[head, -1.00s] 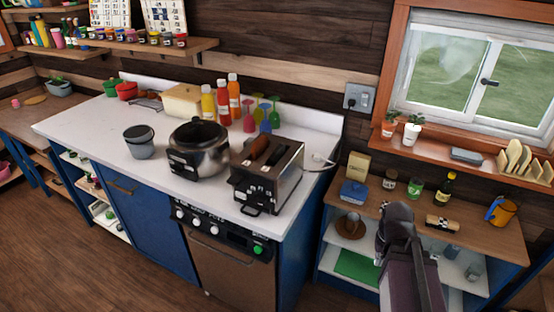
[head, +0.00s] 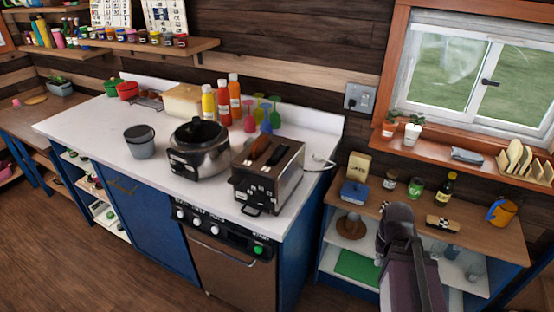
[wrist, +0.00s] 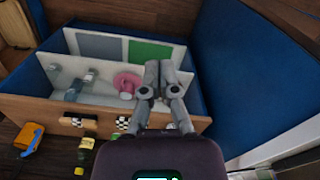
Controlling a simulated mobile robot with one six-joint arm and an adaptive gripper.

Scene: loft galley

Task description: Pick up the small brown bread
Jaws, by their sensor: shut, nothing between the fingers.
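Two brown bread-like pieces stick up from the slots of the steel and black toaster (head: 268,180) on the white counter in the head view. The left piece (head: 259,147) is redder, and the right piece (head: 277,153) is darker. I cannot tell for certain which is the small brown bread. My gripper shows in the wrist view (wrist: 160,75), its grey fingers shut and empty. In the head view my arm stands at the lower right, in front of the wooden side shelf and well apart from the toaster. The wrist view does not show the toaster.
A pot cooker (head: 199,152) stands left of the toaster, with bottles (head: 221,105) and coloured glasses (head: 268,115) behind. A blue panel (wrist: 240,75) is right of my fingers. The counter's front left is clear.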

